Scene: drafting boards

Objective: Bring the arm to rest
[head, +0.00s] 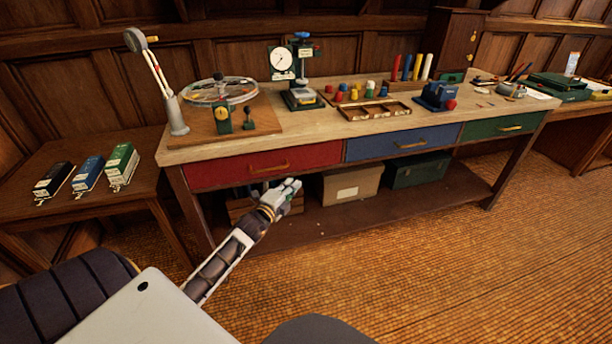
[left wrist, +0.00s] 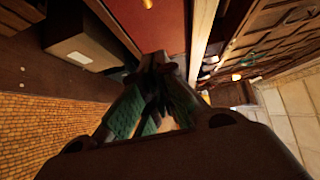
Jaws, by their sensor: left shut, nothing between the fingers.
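My left gripper (head: 288,188) is in front of the workbench, just below the red drawer (head: 262,165) in the head view. Its fingers are together with nothing between them. In the left wrist view the left gripper (left wrist: 160,62) shows its closed fingers pointing toward the red drawer front (left wrist: 150,22). I cannot tell the exact gap between the fingertips and the bench. My right gripper is not in view.
The workbench top (head: 330,125) carries a wheel-like device (head: 220,90), a dial gauge (head: 281,62) and small coloured parts. A cardboard box (head: 350,184) and a green box (head: 417,170) stand on its lower shelf. A side table (head: 140,195) stands left. The floor (head: 450,260) at right is clear.

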